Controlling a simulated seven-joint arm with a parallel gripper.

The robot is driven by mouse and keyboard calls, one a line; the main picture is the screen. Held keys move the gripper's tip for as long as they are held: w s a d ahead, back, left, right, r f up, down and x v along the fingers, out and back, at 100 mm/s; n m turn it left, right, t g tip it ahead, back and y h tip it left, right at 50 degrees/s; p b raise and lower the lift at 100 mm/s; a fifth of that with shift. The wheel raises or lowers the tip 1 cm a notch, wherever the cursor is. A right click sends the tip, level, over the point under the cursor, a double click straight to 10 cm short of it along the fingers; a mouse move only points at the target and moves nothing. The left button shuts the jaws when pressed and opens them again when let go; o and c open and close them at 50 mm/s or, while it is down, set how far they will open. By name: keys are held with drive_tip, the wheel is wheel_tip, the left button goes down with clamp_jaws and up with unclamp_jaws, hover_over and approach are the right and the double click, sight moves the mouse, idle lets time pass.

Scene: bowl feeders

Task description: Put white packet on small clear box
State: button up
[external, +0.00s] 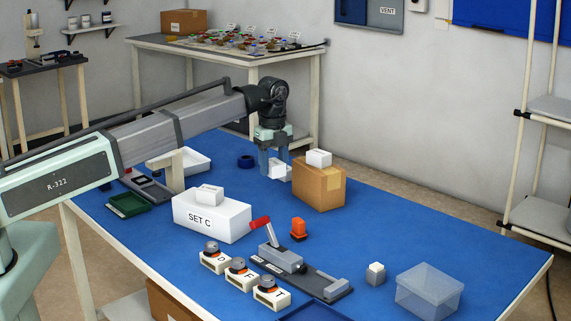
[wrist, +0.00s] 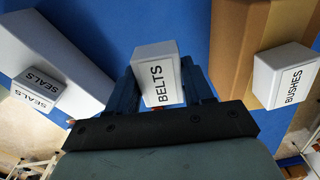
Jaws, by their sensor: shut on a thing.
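A white packet marked BELTS (wrist: 157,78) is between the two fingers of my gripper (external: 275,168), which is shut on it. In the external view the packet (external: 280,172) shows just left of the cardboard box, partly hidden by the fingers. I cannot tell whether it touches the table. The clear box (external: 429,292), see-through and with a lid, stands at the front right of the blue table, well away from my gripper.
A cardboard box (external: 319,190) bears a white BUSHES packet (wrist: 286,75). A white SET C box (external: 211,218) bears a SEALS packet (wrist: 36,88).

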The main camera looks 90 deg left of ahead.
drive_tip(key=w+d+r+m, duration=0.1)
drive_tip(key=w+d+m, duration=0.1)
drive_tip(key=w+d, duration=0.75)
drive_tip(key=w+d+r+m, duration=0.15)
drive_tip(key=w+d, duration=0.45)
drive_tip(key=d, duration=0.6)
wheel_tip(320, 180, up, 4)
drive_tip(key=m, duration=0.3)
hover_over(431, 280)
drive_tip(key=shift+f, duration=4.7)
drive_tip(key=shift+f, duration=0.1)
drive_tip(key=o, duration=1.1)
wheel_tip(431, 280, up, 12)
drive_tip(key=shift+r, duration=0.1)
